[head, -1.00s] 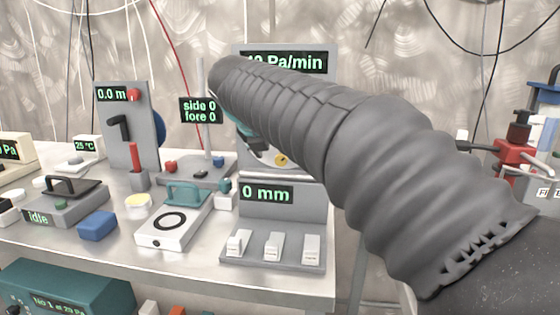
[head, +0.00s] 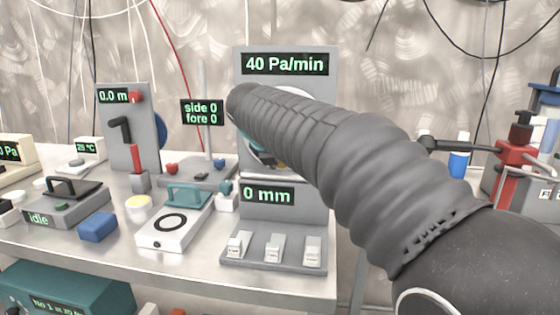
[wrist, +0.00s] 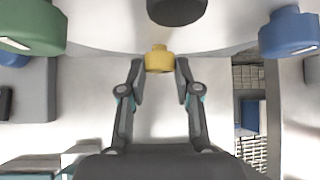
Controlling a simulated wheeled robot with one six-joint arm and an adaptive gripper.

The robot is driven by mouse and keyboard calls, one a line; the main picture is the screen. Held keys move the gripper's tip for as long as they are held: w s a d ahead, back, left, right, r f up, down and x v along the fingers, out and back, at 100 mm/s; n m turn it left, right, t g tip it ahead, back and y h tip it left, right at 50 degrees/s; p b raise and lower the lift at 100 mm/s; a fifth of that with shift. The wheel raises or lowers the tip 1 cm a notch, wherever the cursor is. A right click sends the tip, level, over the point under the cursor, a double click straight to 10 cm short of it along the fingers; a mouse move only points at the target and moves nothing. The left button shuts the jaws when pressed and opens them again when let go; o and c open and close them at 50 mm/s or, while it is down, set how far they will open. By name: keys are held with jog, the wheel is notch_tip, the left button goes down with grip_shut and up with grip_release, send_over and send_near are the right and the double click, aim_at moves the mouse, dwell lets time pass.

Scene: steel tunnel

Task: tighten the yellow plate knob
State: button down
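The yellow plate knob (wrist: 159,58) is in the upper middle of the wrist view, on a pale round plate (wrist: 110,47). My gripper (wrist: 160,67) has its two fingers apart, one on each side of the knob. Narrow gaps seem to show between the fingertips and the knob; I cannot tell whether they touch. In the head view my arm covers most of the plate and the knob. The panel above it (head: 287,92) reads 40 Pa/min.
In the wrist view a green knob (wrist: 32,27), a dark knob (wrist: 176,8) and a blue knob (wrist: 290,32) surround the yellow one. Below the plate in the head view stands a 0 mm block (head: 312,196) with several white switches. A post with a side/fore display (head: 201,111) stands left.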

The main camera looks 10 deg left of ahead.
dwell(0.3)
jog(key=shift+d+r+m+y+p, duration=0.1)
jog(key=shift+d+m+y+p, duration=0.15)
jog(key=shift+m+y+p, duration=0.65)
jog(key=shift+d+m+y, duration=0.1)
jog(key=shift+m+y, duration=0.3)
jog(key=shift+y, duration=1.1)
jog(key=c, duration=0.8)
grip_release()
jog(key=v, duration=1.1)
jog(key=shift+s+d+r, duration=0.2)
jog(key=shift+d, duration=0.05)
